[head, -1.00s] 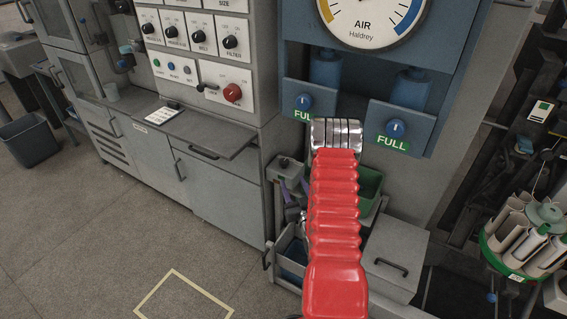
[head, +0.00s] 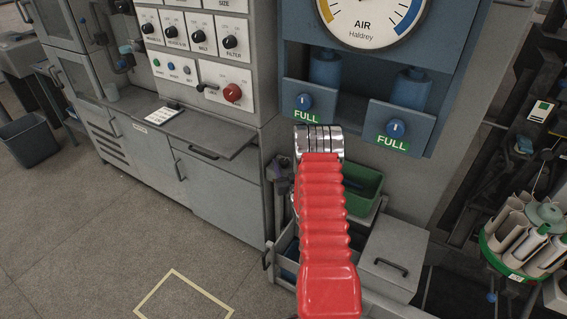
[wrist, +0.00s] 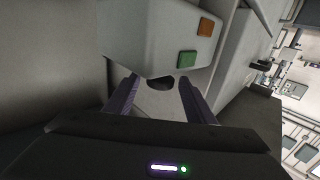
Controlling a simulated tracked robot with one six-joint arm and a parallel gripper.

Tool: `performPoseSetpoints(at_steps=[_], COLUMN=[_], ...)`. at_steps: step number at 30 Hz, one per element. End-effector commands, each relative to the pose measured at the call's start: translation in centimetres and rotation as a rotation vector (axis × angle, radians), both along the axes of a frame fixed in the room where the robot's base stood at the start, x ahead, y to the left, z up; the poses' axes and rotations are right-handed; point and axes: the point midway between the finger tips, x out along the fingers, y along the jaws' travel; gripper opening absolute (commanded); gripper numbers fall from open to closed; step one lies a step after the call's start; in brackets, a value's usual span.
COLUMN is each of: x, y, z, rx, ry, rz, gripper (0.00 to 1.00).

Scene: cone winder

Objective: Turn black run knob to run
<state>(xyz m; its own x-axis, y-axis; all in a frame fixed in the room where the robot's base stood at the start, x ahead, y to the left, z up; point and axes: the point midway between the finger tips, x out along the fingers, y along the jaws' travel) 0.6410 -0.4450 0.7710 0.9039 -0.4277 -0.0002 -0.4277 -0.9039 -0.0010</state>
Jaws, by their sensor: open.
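A dark knob (wrist: 160,83), which looks like the black run knob, shows in the wrist view at the lower edge of a pale grey box (wrist: 150,42). A green patch (wrist: 187,60) and an orange patch (wrist: 206,27) are on the same box. My gripper (wrist: 157,79) is open, its two purple fingers to either side of the knob with gaps. I cannot tell how deep the fingertips reach. The knob's marking is not legible. In the head view my red arm hides most of the gripper and the knob.
A green bin (head: 362,188) and a grey box with a handle (head: 393,262) stand close on the right. A grey cabinet (head: 215,190) is on the left, with open floor before it.

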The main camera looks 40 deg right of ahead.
Motion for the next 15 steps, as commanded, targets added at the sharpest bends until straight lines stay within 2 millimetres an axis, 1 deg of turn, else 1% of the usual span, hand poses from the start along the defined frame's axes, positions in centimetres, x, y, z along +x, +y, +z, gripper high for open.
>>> performPoseSetpoints(at_steps=[3,6,14,15], x=[0.82,1.1,1.14,1.13], y=[-0.39,-0.53,-0.55,-0.55], z=[0.02,0.03,0.03,0.03], rx=[0.0,0.0,0.0,0.0], ry=[0.0,0.0,0.0,0.0], rz=[0.0,-0.001,0.0,0.0], gripper=[0.49,0.49,0.49,0.47])
